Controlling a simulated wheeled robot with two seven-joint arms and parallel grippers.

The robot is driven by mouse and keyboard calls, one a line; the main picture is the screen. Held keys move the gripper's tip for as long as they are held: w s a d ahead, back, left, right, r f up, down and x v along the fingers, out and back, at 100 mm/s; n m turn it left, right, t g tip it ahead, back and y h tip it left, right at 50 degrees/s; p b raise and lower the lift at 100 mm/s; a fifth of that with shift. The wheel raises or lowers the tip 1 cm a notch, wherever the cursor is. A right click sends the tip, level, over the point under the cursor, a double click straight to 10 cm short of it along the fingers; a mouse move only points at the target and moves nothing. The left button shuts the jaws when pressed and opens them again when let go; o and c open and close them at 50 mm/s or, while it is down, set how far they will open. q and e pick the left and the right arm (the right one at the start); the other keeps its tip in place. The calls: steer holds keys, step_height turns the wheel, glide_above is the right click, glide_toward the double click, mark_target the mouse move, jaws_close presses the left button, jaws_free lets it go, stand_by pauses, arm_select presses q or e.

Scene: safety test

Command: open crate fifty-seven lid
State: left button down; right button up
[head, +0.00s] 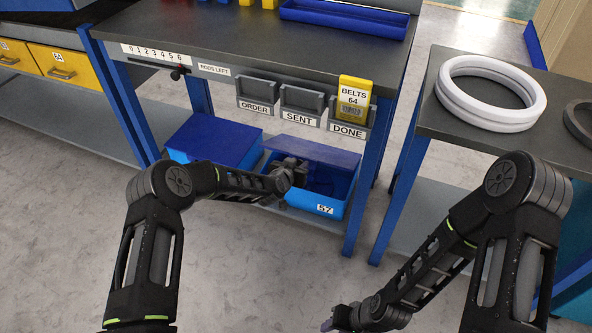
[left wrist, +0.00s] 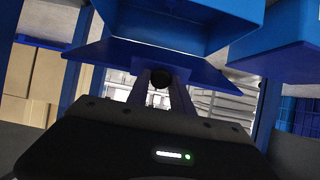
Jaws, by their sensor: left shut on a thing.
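Crate fifty-seven (head: 318,207) is a bright blue box with a "57" label, on the low shelf under the workbench. Its darker blue lid (head: 318,151) shows behind my left gripper, raised off the front rim, and part of the crate's inside shows. My left gripper (head: 308,181) is at the crate's opening, its fingertips hard to make out there. In the left wrist view the gripper (left wrist: 160,85) is shut on a dark round part at the edge of the lid (left wrist: 110,56). My right gripper (head: 332,324) is low at the bottom edge, its jaws unclear.
A second blue crate with a closed lid (head: 213,139) stands to the left on the same shelf. Above are the bench top (head: 240,40), ORDER, SENT and DONE holders and a yellow BELTS box (head: 353,98). A blue bench leg (head: 366,190) stands close right of crate fifty-seven.

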arm_select(q)
steer(key=shift+w+d+r, duration=0.1)
steer(key=shift+w+r, duration=0.3)
steer(key=shift+r, duration=0.2)
steer(key=shift+w+d+r, duration=0.1)
steer(key=shift+w+r, duration=0.25)
steer(key=shift+r, duration=0.25)
steer(key=c, duration=1.2)
jaws_free()
steer(key=shift+f, duration=0.1)
steer(key=shift+o, duration=0.2)
steer(key=shift+s, duration=0.15)
steer(key=p+v, duration=0.2)
steer(key=v, duration=0.5)
steer(key=shift+s, duration=0.3)
